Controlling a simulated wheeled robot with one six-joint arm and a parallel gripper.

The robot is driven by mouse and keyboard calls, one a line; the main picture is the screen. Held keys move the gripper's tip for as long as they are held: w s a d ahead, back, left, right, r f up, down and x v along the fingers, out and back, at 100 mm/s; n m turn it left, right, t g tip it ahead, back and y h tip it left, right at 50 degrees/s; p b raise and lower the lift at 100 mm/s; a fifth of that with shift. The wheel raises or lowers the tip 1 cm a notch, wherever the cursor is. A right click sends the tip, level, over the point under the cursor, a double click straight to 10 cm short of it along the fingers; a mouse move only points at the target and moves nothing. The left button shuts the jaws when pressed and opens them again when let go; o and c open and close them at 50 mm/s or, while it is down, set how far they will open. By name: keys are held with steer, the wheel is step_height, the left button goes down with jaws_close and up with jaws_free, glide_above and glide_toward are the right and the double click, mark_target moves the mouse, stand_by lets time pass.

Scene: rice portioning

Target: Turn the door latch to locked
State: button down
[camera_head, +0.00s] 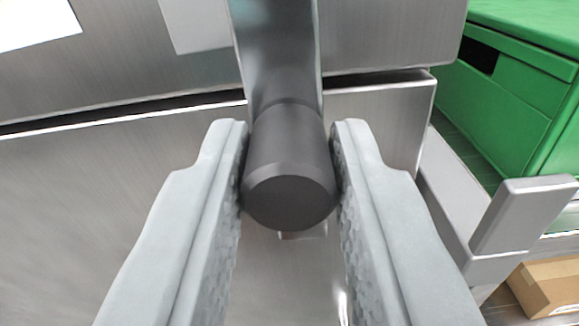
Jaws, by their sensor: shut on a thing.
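My gripper (291,165) is shut on the knob, with one grey finger against each side. The latch stands in front of a brushed steel door (80,210). A dark gap separates this lower panel from the steel panel above (120,65). The latch's pivot is out of view, and part of the door is hidden behind my fingers.
A green crate (520,90) stands at the upper right. A grey metal bracket (525,215) juts out at the right, below the crate. A brown cardboard box (550,285) lies at the lower right. White patches show on the upper steel panel.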

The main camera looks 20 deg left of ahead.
stand_by(0.3)
steer(key=w+d+f+m, duration=0.1)
steer(key=d+f+m, duration=0.3)
steer(key=m, duration=1.4)
steer(key=shift+w+d+f, duration=0.15)
steer(key=shift+w+d, duration=0.1)
steer(key=shift+w, duration=0.05)
steer(key=shift+f+m, duration=0.1)
steer(key=shift+m, duration=0.2)
steer(key=c, duration=1.3)
jaws_free()
steer(key=shift+f, duration=0.1)
steer(key=shift+o, duration=0.2)
steer(key=shift+s, duration=0.1)
steer(key=v, duration=1.7)
